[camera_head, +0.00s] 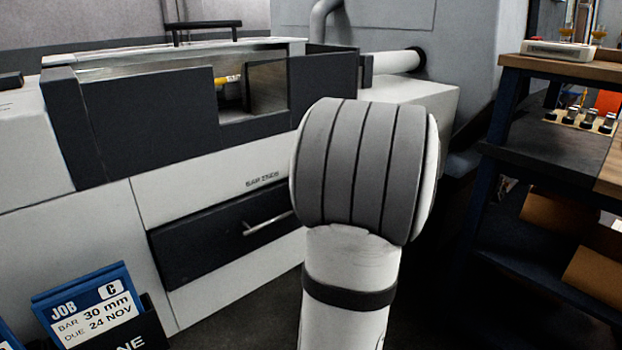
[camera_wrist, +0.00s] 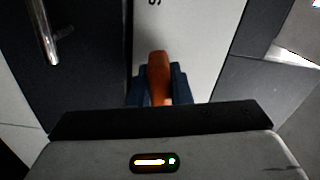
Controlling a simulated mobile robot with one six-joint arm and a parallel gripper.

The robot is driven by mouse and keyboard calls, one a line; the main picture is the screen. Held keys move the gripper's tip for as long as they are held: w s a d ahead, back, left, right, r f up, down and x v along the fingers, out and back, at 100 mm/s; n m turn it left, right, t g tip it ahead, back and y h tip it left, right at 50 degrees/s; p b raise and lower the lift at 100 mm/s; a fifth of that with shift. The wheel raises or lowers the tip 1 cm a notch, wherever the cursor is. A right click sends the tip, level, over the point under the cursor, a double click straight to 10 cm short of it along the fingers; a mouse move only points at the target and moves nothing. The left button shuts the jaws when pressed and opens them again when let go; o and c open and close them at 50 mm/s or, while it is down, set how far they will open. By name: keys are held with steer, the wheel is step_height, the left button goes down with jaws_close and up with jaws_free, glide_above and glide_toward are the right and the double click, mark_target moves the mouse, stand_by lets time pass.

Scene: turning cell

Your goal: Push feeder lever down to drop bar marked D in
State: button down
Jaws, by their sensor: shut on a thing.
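My gripper (camera_wrist: 158,90) shows in the wrist view with its blue fingers shut around a rounded orange piece (camera_wrist: 158,70). It looks like the feeder lever's grip, in front of the white panel of the bar feeder. The lever's lower part is hidden by my gripper body. In the head view my arm hides the gripper and the lever. The bar feeder (camera_head: 215,205) is a white and dark grey cabinet, with a yellow item (camera_head: 228,80) inside its opening. No bar marked D can be made out.
A dark drawer (camera_head: 200,245) with a metal handle (camera_head: 268,223) is in the feeder's front; the handle also shows in the wrist view (camera_wrist: 43,30). A blue job card marked C (camera_head: 88,300) stands at lower left. A shelved bench (camera_head: 520,110) stands at right.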

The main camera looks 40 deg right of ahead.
steer(key=shift+d+f+n+b, duration=0.2)
steer(key=shift+n+b, duration=0.1)
steer(key=shift+b, duration=0.2)
steer(key=c, duration=1.3)
jaws_free()
steer(key=shift+f, duration=0.1)
steer(key=shift+s, duration=0.1)
steer(key=s, duration=0.7)
steer(key=shift+s+a+p, duration=0.3)
